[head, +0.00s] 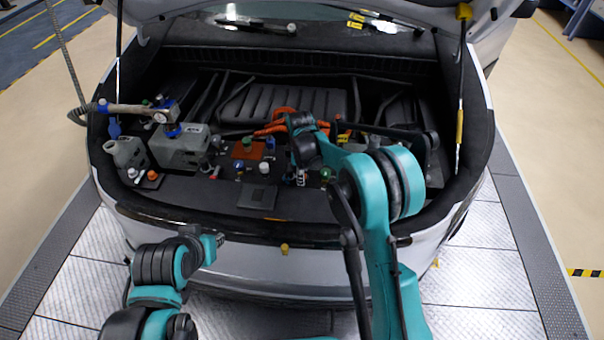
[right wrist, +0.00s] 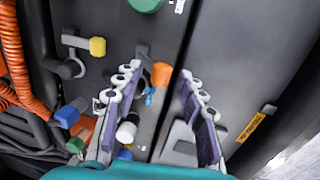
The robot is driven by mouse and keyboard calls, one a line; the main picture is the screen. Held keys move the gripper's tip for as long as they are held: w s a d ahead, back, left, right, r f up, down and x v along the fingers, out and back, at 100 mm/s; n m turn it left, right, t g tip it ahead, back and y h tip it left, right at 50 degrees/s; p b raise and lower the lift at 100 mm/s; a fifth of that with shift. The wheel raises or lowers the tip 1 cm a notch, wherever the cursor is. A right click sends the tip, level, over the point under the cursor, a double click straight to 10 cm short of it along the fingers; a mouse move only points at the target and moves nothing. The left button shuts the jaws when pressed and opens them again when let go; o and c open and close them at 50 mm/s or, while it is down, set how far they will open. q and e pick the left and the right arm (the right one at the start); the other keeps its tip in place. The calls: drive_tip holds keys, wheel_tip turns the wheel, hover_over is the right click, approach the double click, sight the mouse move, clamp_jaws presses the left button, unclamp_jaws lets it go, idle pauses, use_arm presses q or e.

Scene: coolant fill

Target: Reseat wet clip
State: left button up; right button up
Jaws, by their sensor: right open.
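My right gripper (right wrist: 166,100) is open in the right wrist view, its two purple-padded fingers apart over a dark panel. A small orange-capped part (right wrist: 161,75) with a light-blue piece (right wrist: 151,95) below it shows between the fingers, nearer the left one; no contact is visible. I cannot tell for certain whether this is the wet clip. In the head view my right wrist (head: 303,138) is over the engine bay and its fingers are hard to make out. My left gripper (head: 212,242) is outside the bay, in front of the bumper; its jaws are too small to read.
In the right wrist view, a yellow-capped fitting (right wrist: 97,46), blue-capped fitting (right wrist: 67,116) and orange corrugated hose (right wrist: 12,50) lie left. In the head view, a grey reservoir (head: 180,150) and filling nozzle (head: 135,109) stand left in the bay. The raised hood is overhead.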

clamp_jaws()
drive_tip(key=shift+s+a+f+t+b, duration=0.15)
drive_tip(key=shift+s+f+t+b, duration=0.45)
drive_tip(key=shift+t+b, duration=0.4)
drive_tip(key=shift+s+t, duration=0.15)
drive_tip(key=shift+t, duration=0.25)
unclamp_jaws()
drive_tip(key=shift+r, duration=0.15)
